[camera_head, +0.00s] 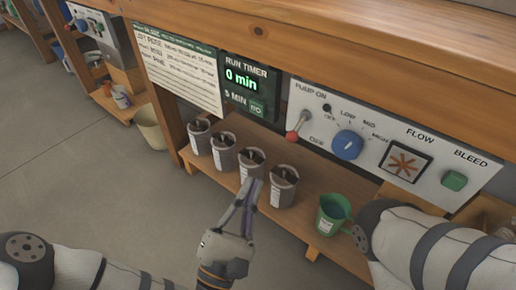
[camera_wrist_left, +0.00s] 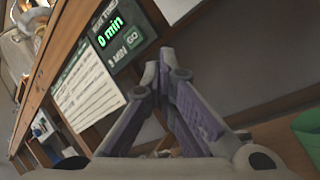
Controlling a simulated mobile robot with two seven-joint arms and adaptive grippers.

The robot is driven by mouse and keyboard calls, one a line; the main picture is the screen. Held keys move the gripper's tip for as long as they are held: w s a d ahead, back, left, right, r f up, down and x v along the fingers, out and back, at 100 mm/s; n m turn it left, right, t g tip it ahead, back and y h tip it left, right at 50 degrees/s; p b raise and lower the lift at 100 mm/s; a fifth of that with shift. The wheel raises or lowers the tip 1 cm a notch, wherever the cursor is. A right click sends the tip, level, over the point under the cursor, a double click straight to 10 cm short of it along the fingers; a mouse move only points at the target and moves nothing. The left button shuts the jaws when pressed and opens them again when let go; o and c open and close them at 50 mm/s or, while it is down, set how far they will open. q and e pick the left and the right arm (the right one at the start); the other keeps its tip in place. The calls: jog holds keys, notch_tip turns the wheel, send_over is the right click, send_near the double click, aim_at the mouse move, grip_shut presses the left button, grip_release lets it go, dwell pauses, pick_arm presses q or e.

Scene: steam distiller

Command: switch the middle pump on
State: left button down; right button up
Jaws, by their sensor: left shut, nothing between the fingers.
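A pale control panel (camera_head: 390,180) sits on the wooden bench front, lettered "PUMP ON" at its upper left. Its toggle switch (camera_head: 299,125) has a metal lever with a red tip hanging down, away from the "PUMP ON" lettering. A small dark round spot (camera_head: 327,107) is beside the lettering. My left gripper (camera_head: 250,184) is shut and empty, in front of the mugs on the shelf, below and left of the toggle and apart from it. Its fingers also show meeting in the left wrist view (camera_wrist_left: 163,72). The toggle is not seen there. My right gripper is out of view.
A blue knob (camera_head: 348,144), a flow window (camera_head: 404,161) and a green bleed button (camera_head: 454,181) share the panel. The run timer (camera_head: 249,86) reads 0 min. Another panel (camera_head: 96,26) is far left.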

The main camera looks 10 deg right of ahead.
aim_at(298, 127)
pick_arm(q)
jog(key=shift+s+r, duration=0.2)
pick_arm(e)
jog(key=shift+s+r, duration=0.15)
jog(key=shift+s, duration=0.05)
pick_arm(q)
jog(key=b+x, duration=0.1)
jog(key=x, duration=0.8)
jog(key=shift+d+f, duration=0.15)
jog(key=s+r, duration=0.1)
jog(key=s+r+p, duration=0.1)
jog(key=shift+s+d+r, duration=0.3)
jog(key=shift+d+r, duration=0.05)
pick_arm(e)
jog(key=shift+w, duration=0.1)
